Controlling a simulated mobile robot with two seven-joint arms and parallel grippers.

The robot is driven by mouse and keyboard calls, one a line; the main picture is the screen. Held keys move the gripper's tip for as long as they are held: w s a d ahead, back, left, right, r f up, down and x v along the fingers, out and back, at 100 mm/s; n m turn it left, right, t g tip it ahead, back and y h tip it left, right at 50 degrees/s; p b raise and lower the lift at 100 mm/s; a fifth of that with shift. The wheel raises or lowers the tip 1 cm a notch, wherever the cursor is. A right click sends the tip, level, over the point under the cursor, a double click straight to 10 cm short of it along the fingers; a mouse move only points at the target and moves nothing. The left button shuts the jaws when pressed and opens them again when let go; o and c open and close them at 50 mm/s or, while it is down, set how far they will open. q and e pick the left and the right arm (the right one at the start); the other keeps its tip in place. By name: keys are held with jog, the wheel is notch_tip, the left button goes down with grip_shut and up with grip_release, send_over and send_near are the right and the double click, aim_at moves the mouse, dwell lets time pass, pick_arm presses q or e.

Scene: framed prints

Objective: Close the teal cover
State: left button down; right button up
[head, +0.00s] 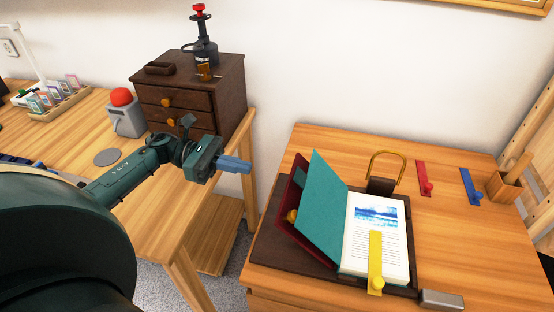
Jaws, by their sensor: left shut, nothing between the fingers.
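The teal cover (322,208) belongs to an open book. It stands tilted up on the left side of the book, apart from the white page (359,255). The page shows a blue picture and lines of text. A yellow strip with a round knob (375,262) lies over the page's lower part. My left gripper (248,167) is shut and empty. It is in the air up and left of the cover, not touching it. My right gripper is not in view.
The book rests on a dark board (283,254) on a wooden desk (445,226). A brass arch (388,168) stands behind it. Red (424,177) and blue (469,185) strips lie right. A dark drawer box (222,96) stands on the left table. A grey block (441,299) lies in front.

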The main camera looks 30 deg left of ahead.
pick_arm(q)
jog(key=p, duration=0.3)
send_near(300, 180)
jog(key=x, duration=0.4)
jog(key=shift+w+d+f, duration=0.2)
jog(key=shift+w+f, duration=0.15)
jog(key=shift+w+d+f, duration=0.15)
jog(key=shift+w+d, duration=0.05)
jog(key=shift+d, duration=0.4)
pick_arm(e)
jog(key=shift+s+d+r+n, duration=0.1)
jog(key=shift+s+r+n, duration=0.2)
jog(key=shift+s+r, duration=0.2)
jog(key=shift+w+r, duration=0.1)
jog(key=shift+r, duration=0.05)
